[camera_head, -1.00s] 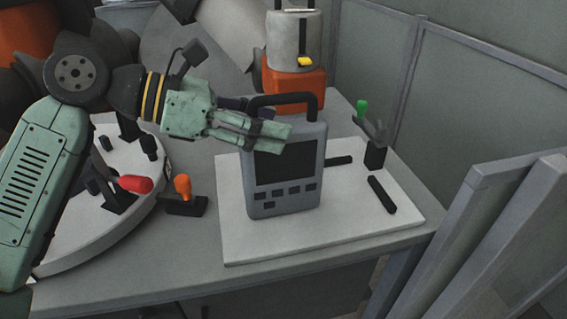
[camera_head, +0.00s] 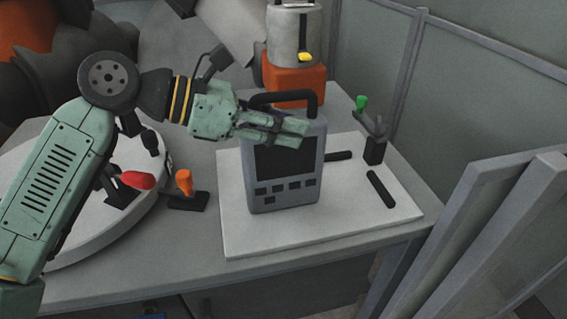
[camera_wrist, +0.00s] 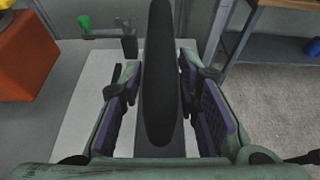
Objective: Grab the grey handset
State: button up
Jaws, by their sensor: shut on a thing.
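The grey handset (camera_head: 311,166) stands upright on a white board, with a dark screen, several small buttons and a black handle on top. My gripper (camera_head: 290,130) reaches in from the left at the handset's upper part, just below the handle. One finger lies across the front, over the screen. The other finger is mostly hidden. In the wrist view the black handle (camera_wrist: 160,75) runs down the middle, with the grey body below it. The purple finger pads (camera_wrist: 162,115) stand on either side, and my gripper is shut on the handset.
The white board (camera_head: 240,235) lies on a grey table (camera_head: 195,245). Black bars (camera_head: 381,189) and a green-knobbed lever (camera_head: 375,150) sit right of the handset. An orange-knobbed lever (camera_head: 184,183) stands left. An orange block (camera_head: 290,82) is behind. Grey panels rise at right.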

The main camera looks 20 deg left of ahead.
grip_shut()
jog(key=shift+r, duration=0.15)
dwell(0.5)
